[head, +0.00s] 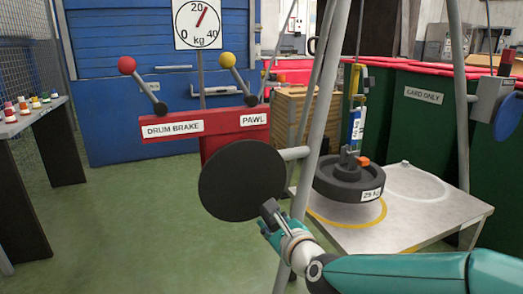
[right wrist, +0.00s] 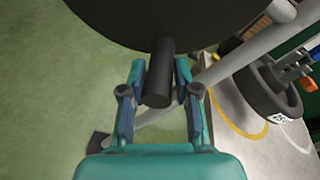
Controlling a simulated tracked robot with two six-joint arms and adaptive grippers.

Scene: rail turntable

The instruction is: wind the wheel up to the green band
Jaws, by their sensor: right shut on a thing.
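The black wheel (head: 348,180), labelled 25 kg, hangs on a hook and line at or just above a pale plate with a yellow ring; I cannot tell if it touches. It also shows in the right wrist view (right wrist: 268,90). A blue and white strip (head: 357,124) stands above it; I cannot make out a green band for sure. My right gripper (head: 270,218) is shut on the dark handle (right wrist: 159,75) of the black crank disc (head: 240,180), one finger on each side. My left gripper is out of view.
A red post carries the drum brake lever with a red knob (head: 127,65) and the pawl lever with a yellow knob (head: 227,60). A dial (head: 198,24) has its needle a little past 20. Grey tripod legs (head: 311,120) stand near the disc. Green floor is open at left.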

